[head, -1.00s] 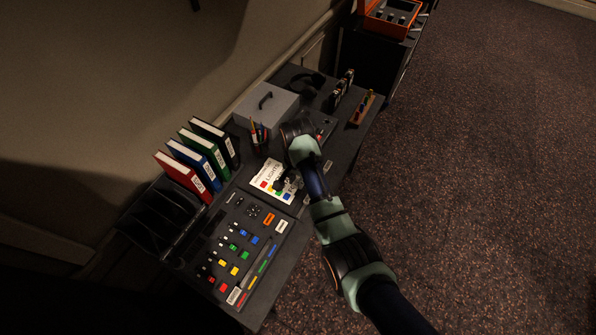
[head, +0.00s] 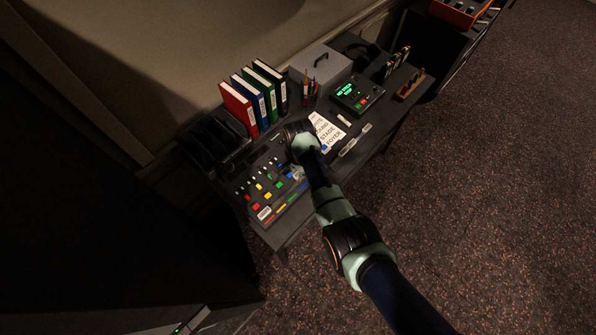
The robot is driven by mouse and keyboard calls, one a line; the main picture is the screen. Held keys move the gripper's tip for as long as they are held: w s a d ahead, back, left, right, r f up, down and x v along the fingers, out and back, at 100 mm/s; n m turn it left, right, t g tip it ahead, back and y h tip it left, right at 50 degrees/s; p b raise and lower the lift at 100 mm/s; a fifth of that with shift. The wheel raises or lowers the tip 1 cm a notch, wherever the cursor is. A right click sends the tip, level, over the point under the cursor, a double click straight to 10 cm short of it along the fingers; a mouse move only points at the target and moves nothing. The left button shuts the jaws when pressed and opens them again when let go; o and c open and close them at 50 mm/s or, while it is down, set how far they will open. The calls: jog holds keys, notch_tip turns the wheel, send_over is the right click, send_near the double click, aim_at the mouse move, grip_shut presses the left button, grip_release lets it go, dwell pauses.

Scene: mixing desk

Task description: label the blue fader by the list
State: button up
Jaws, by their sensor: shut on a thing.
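The mixing desk (head: 249,177) lies at the front left of the table, with rows of coloured caps. The blue fader cap (head: 283,170) is at the right of the rows, beside my gripper. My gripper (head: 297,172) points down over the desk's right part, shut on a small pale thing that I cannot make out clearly. The list (head: 328,131) is a white sheet right of the desk, with words such as STAGE and FOYER. A blue patch shows at its lower edge; my arm hides the rest of that edge. Pale label strips (head: 349,148) lie right of the list.
Red, blue, green and black binders (head: 241,108) stand behind the desk. A pencil cup (head: 309,92), a grey box (head: 320,62) and a device with a green display (head: 357,93) stand farther back. Coloured strips (head: 281,209) run along the desk's front edge.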

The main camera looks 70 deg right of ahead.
aim_at(298, 182)
jog(key=shift+f+b, duration=1.8)
jog(key=shift+f, duration=0.35)
jog(key=shift+f, duration=0.25)
jog(key=o, duration=0.9)
notch_tip(298, 182, up, 12)
jog(key=shift+a+r, duration=0.1)
dwell(0.5)
